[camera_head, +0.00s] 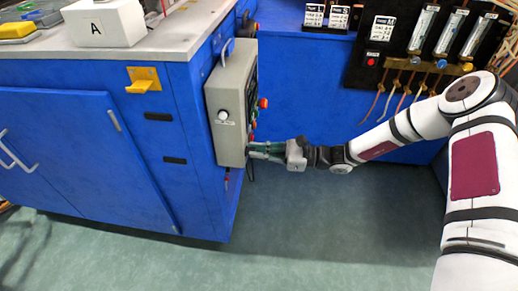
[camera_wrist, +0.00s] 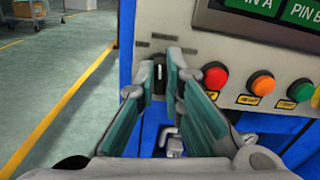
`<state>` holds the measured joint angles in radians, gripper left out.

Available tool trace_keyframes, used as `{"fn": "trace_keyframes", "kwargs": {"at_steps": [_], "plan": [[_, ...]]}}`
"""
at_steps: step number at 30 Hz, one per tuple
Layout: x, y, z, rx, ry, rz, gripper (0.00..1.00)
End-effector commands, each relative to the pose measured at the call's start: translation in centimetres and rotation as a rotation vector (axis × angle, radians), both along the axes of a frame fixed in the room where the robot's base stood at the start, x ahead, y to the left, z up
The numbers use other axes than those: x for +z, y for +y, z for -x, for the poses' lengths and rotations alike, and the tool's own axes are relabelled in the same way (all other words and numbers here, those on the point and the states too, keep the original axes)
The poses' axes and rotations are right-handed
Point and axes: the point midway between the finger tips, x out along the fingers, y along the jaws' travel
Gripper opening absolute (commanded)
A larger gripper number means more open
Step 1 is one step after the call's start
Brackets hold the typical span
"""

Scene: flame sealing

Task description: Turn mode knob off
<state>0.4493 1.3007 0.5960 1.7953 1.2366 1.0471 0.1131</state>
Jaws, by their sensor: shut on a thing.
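A grey control box (camera_head: 230,105) is fixed to the corner of the blue cabinet. Its front panel (camera_wrist: 300,65) fills the upper right of the wrist view. A small dark knob (camera_wrist: 160,72) with a light mark sits at the panel's lower left, under a small label plate (camera_wrist: 163,42). I take it for the mode knob; the label is too small to read. My gripper (camera_wrist: 161,68) is shut on this knob, one green-padded finger on each side. In the head view my gripper (camera_head: 251,150) is at the lower end of the panel, and the knob is hidden there.
Red (camera_wrist: 215,78), orange (camera_wrist: 262,83) and green (camera_wrist: 301,90) buttons lie right of my fingers, the red one close by. A round white dial (camera_head: 222,115) is on the box's side. Cables hang below the box. The floor (camera_head: 320,220) below my arm is clear.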

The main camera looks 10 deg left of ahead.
Motion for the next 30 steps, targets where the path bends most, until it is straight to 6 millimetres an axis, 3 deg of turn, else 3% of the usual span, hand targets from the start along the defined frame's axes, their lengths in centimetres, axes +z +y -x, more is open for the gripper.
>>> {"fn": "trace_keyframes", "kwargs": {"at_steps": [15,30], "plan": [[-0.08,0.21,0.21,0.001,-0.449,0.017,0.0],[-0.21,0.21,0.27,0.002,-0.644,0.025,0.0]]}}
